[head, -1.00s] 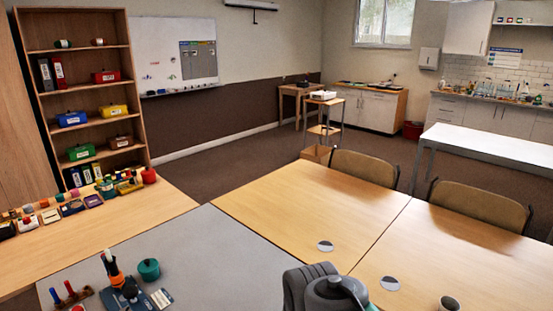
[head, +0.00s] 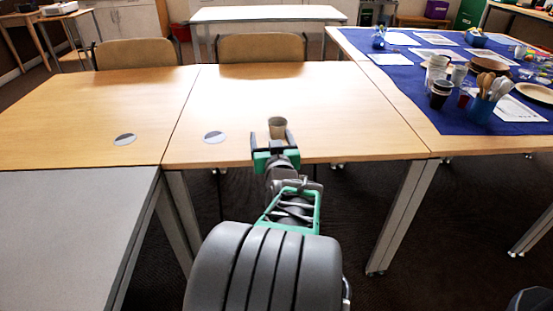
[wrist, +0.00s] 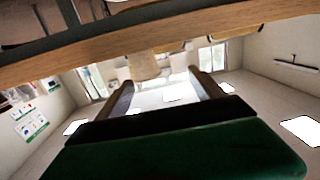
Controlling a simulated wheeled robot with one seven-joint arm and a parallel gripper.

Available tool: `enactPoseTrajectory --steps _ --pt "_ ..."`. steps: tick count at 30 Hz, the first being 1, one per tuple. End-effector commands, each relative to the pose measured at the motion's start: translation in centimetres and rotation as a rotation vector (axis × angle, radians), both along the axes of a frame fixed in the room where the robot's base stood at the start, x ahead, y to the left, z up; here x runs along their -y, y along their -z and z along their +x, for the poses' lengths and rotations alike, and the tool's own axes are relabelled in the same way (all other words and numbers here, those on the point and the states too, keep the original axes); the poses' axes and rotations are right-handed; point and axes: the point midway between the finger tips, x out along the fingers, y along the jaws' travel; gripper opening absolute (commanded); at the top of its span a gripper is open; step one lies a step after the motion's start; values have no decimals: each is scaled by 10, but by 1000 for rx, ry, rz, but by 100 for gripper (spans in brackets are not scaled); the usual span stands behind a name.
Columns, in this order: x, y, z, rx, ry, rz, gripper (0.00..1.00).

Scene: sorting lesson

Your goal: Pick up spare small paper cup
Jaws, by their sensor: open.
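In the wrist view, which looks upside down, the cup (wrist: 143,66) hangs from the table edge between the directions of the two fingers (wrist: 162,82), nearer the left one. I cannot tell how far it sits between them.
The wooden table (head: 230,100) is mostly clear, with two round grey discs (head: 214,137) set in it. A grey table (head: 70,225) adjoins at left. At right, a blue cloth (head: 400,100) bears stacked cups (head: 440,85), utensils and plates. Chairs (head: 262,48) stand behind.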

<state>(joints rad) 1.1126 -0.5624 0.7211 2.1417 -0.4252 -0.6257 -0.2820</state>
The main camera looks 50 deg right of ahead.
Motion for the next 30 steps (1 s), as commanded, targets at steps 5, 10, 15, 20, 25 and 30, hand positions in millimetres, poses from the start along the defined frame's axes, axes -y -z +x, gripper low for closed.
enactPoseTrajectory --steps 5,10,15,20,25,30 --pt "24 2 -10 43 51 -39 77" --pt "42 0 7 43 48 -38 77" --pt "66 0 26 40 47 -37 77" --pt "75 -2 35 42 48 -37 77" --pt "74 -3 34 41 48 -38 76" --pt "74 -3 34 41 48 -38 62"
